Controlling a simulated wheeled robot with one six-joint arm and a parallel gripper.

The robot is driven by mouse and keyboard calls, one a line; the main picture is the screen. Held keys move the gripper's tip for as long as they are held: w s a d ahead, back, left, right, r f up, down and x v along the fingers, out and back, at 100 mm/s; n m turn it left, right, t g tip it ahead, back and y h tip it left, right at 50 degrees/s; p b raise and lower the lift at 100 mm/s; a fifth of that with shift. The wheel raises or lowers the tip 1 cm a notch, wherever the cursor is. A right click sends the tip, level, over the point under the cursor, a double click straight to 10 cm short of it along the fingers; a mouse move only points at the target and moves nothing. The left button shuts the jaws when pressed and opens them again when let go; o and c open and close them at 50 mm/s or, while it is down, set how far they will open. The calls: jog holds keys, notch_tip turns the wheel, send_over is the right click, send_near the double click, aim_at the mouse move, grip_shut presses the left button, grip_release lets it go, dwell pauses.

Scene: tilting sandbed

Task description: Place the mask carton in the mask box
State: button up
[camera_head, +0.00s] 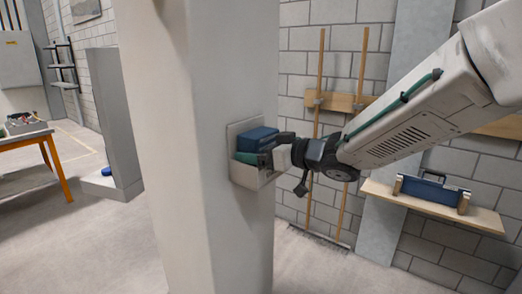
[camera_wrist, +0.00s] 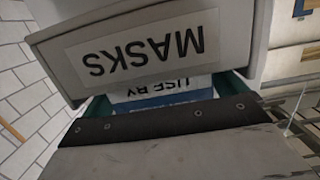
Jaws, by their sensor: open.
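The mask box (camera_head: 243,176) is a pale open-topped holder fixed to the side of the white pillar. In the wrist view its front wall (camera_wrist: 120,80) carries an upside-down "MASKS" label. The blue mask carton (camera_head: 257,137) sits in the box with its upper part above the rim. In the wrist view a strip of the carton with "USE BY" print (camera_wrist: 165,88) shows between the box wall and my dark gripper body. My gripper (camera_head: 266,155) is open at the box, with teal parts on both sides of the carton. Fingertip contact and the carton's lower part are hidden.
The white pillar (camera_head: 220,60) stands close beside my gripper. Behind my arm, two wooden poles (camera_head: 319,85) lean on the block wall, and a wooden shelf (camera_head: 425,202) holds a blue case (camera_head: 430,190). An orange-legged table (camera_head: 25,140) stands far left.

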jog(key=v, duration=1.2)
jog(key=shift+w+d+r, duration=0.1)
jog(key=shift+r, duration=0.1)
jog(key=w+d+m+t+h, duration=0.1)
jog(key=d+m+t+h, duration=0.4)
jog(key=d+h, duration=0.5)
jog(key=s+d+f+m+g+h, duration=0.25)
jog(key=s+d+m+h, duration=0.2)
jog(key=d, duration=0.35)
jog(key=s+f+g, duration=0.2)
jog(key=s+g, duration=0.1)
jog(key=s, duration=0.5)
jog(key=s+a+f+g+y, duration=0.1)
jog(key=s+g, duration=0.3)
jog(key=s, duration=0.4)
jog(key=s+a+f+g, duration=0.1)
jog(key=s+f+g, duration=0.3)
jog(key=s, duration=0.4)
jog(key=shift+s+m+y, duration=0.2)
jog(key=shift+m+y, duration=0.15)
jog(key=shift+m, duration=0.1)
jog(key=shift+a, duration=0.1)
